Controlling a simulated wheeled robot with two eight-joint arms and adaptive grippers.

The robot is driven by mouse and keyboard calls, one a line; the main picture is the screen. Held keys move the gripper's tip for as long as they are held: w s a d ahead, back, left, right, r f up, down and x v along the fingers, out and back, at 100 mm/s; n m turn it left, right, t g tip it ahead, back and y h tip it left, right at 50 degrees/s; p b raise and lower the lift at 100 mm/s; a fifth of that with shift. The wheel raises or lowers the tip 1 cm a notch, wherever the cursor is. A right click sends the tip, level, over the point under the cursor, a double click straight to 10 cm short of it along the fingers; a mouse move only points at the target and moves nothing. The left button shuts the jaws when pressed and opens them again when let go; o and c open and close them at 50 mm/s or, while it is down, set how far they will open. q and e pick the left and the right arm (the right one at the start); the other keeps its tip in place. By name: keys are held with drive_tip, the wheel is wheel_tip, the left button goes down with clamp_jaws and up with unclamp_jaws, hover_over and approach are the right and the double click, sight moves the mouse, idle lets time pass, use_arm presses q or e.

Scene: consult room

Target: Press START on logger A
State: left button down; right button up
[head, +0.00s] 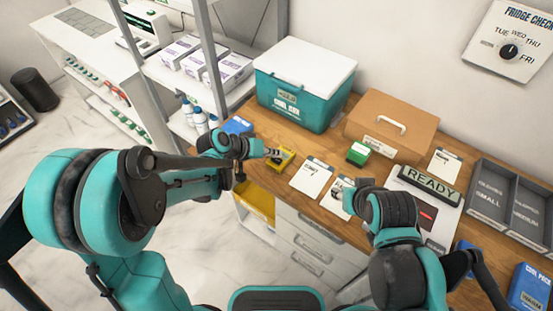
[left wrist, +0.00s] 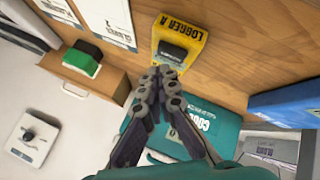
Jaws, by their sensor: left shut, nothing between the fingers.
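Logger A (head: 287,160) is a small yellow box with a dark face, lying on the wooden counter. In the left wrist view logger A (left wrist: 195,40) shows its label and a dark screen. Its START button cannot be made out.
A teal cooler (head: 300,105) stands behind the logger and a blue pack (head: 237,126) lies to its left. Cards (head: 311,177), a green box (head: 358,154), a cardboard box (head: 390,122) and a READY display (head: 431,186) are to the right.

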sight(274, 161)
idle(0.5)
use_arm(q)
drive_tip(key=shift+f+b, duration=0.4)
drive_tip(key=shift+b, duration=0.05)
drive_tip(key=shift+f+b, duration=0.5)
idle(0.5)
drive_tip(key=shift+r, duration=0.1)
drive_tip(key=shift+r+p, duration=0.65)
drive_tip(key=shift+r, duration=0.15)
wheel_tip(274, 161, up, 5)
drive_tip(key=p, duration=0.4)
drive_tip(key=shift+r, duration=0.1)
idle(0.3)
